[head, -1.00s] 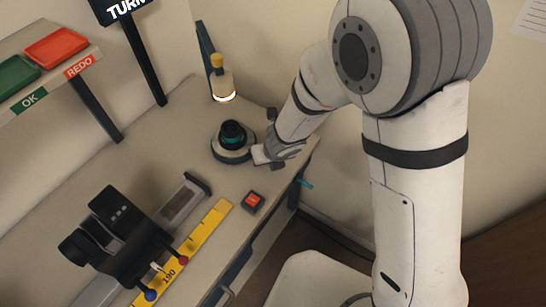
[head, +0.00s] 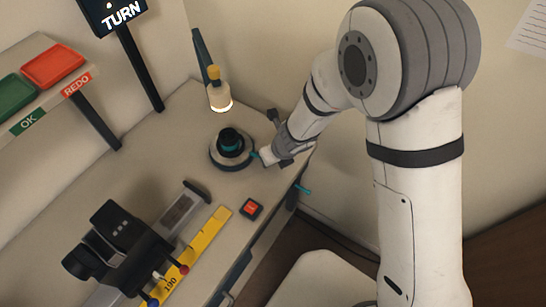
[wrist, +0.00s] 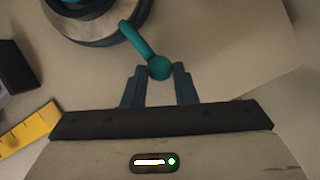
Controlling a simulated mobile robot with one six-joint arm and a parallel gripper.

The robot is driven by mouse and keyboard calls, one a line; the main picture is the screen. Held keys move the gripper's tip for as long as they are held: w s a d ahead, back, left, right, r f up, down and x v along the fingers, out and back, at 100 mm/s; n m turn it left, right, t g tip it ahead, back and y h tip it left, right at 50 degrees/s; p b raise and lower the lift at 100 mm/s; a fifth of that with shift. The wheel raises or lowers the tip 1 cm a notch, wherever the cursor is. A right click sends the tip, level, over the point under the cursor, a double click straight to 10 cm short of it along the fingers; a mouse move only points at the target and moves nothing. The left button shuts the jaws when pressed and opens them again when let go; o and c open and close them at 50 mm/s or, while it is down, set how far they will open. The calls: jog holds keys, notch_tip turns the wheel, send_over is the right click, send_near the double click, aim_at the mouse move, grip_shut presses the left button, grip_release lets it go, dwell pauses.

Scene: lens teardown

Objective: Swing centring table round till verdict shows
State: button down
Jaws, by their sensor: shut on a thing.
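The centring table (head: 232,163) is a round grey base on the bench with a dark lens part (head: 231,141) with a teal band standing on it. A teal handle (wrist: 136,42) with a ball end (wrist: 159,68) sticks out from its rim. My gripper (wrist: 159,84) is shut on the ball end, with a dark finger on each side; in the head view it is at the right of the table. The sign (head: 116,12) at the top left reads "TURN". The lens part's top is out of the wrist view.
A lamp-like post (head: 219,92) with a yellow top stands behind the table. A red button box (head: 251,209), a yellow scale (head: 205,240) and a black instrument (head: 120,250) lie in front. Green and red trays (head: 55,62) marked OK and REDO are on a shelf at left.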

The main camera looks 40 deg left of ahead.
jog(key=shift+a+r, duration=0.2)
jog(key=shift+a, duration=0.05)
jog(key=c, duration=1.5)
grip_release()
jog(key=o, duration=0.3)
jog(key=shift+s+d+f, duration=0.1)
jog(key=shift+f, duration=0.05)
jog(key=p+v, duration=0.4)
jog(key=v, duration=0.3)
jog(key=shift+d+r, duration=0.2)
jog(key=shift+r, duration=0.2)
